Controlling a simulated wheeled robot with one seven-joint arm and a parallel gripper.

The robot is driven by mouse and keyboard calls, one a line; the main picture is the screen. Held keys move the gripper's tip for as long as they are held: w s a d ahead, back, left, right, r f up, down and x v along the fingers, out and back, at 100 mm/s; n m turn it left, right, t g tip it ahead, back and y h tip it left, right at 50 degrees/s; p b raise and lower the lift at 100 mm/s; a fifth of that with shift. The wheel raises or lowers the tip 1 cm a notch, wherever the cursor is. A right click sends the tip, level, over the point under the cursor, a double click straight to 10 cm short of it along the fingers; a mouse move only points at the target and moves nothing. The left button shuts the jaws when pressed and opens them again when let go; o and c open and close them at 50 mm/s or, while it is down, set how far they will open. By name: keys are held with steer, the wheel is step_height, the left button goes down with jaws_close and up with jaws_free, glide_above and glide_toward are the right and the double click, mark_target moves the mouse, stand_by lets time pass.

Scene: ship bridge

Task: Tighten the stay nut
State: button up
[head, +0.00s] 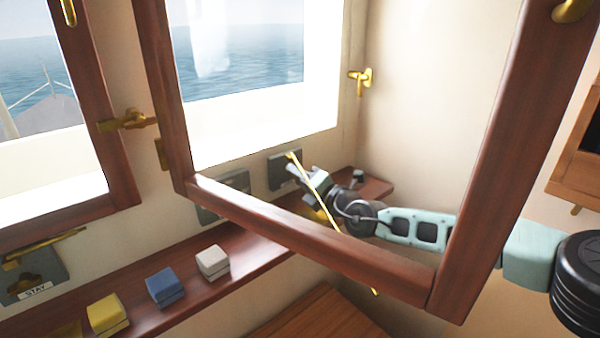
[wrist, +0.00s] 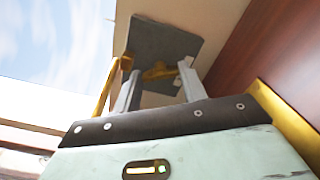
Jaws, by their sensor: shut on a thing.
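The stay nut (wrist: 160,72) looks like a small brass piece in front of a dark grey plate (wrist: 165,45) in the wrist view. My gripper (wrist: 160,88) has one grey finger on each side of it and is shut on it. In the head view my gripper (head: 305,186) is seen through the open window sash, by the wall above the sill. A thin brass stay rod (head: 322,192) runs slanting past it and down across the sash's lower rail. The nut is hidden in the head view.
The wooden window sash (head: 310,240) stands open, with my arm behind its lower rail. Yellow (head: 108,314), blue (head: 165,287) and white (head: 212,262) blocks sit on the wooden sill (head: 140,280). A plate labelled STAY (head: 36,291) is at the lower left.

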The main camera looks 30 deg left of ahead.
steer(key=m+p, duration=0.1)
steer(key=m, duration=0.4)
steer(key=shift+f+m, duration=0.15)
steer(key=shift+m, duration=0.25)
stand_by(0.4)
steer(key=o, duration=1)
steer(key=shift+d, duration=0.1)
